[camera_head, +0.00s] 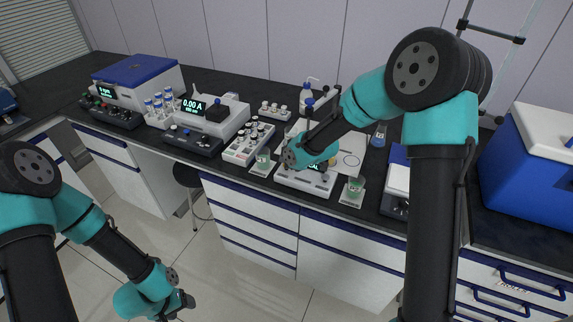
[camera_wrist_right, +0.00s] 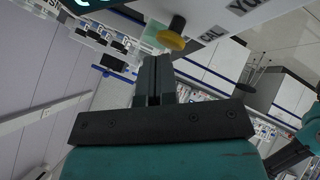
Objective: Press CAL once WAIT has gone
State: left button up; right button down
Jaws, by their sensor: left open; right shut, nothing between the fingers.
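A white meter (camera_head: 305,182) stands on the dark bench, with my right arm in front of much of it. A part of its dark display shows green letters that look like the end of "CAL"; the rest is hidden. My left gripper (camera_head: 188,301) is open and empty, low over the floor, away from the bench.
A blue and white cool box (camera_head: 530,160) stands at the right. The floor before the drawers is clear.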

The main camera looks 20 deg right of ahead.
jog(key=shift+f, duration=0.8)
dwell(0.9)
jog(key=shift+r, duration=1.35)
jog(key=shift+r, duration=2.5)
